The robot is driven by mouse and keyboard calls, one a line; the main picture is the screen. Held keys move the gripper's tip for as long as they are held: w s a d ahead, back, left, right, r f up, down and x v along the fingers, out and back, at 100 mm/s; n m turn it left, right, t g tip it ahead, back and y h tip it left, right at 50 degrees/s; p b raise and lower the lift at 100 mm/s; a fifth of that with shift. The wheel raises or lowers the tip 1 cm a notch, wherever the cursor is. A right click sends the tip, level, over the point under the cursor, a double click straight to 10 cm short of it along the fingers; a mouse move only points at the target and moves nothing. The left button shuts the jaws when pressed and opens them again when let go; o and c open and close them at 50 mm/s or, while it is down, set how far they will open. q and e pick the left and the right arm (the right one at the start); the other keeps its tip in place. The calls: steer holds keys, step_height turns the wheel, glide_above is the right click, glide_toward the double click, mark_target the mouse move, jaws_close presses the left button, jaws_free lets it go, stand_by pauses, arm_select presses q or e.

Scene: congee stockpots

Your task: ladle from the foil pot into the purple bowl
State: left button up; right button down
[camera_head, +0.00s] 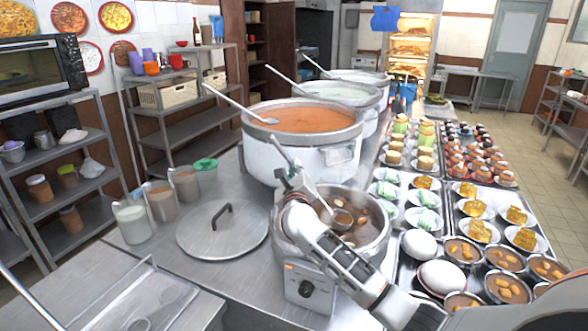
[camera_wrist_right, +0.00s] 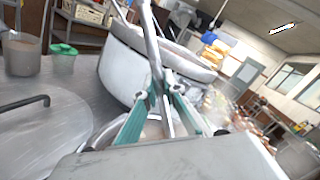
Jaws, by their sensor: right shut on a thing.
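My right gripper (camera_head: 292,182) is shut on the grey handle of a ladle (camera_head: 282,152), just above the near-left rim of a small round steel pot (camera_head: 288,232) of brown soup. The ladle's round cup appears to be in this soup. In the right wrist view the ladle handle (camera_wrist_right: 151,42) runs up between the green-edged fingers (camera_wrist_right: 158,106). My forearm covers part of the small pot. I cannot tell which pot is the foil pot. No purple bowl can be made out; small purple vessels (camera_head: 137,63) stand on the back-left shelf. My left gripper is out of view.
A large white pot (camera_head: 262,157) of orange-red congee stands behind the small pot, with two more beyond. A flat lid (camera_head: 195,243) and several containers (camera_head: 133,224) are at left. Trays of bowls and plates (camera_head: 420,215) crowd the right. Ladles lean out of the big pots.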

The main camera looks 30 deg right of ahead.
step_height(320, 180, up, 11)
steer(key=shift+r, duration=0.2)
stand_by(0.7)
steer(key=n, duration=0.2)
steer(key=shift+n+g, duration=0.4)
steer(key=shift+a+y, duration=0.1)
steer(key=shift+y, duration=0.2)
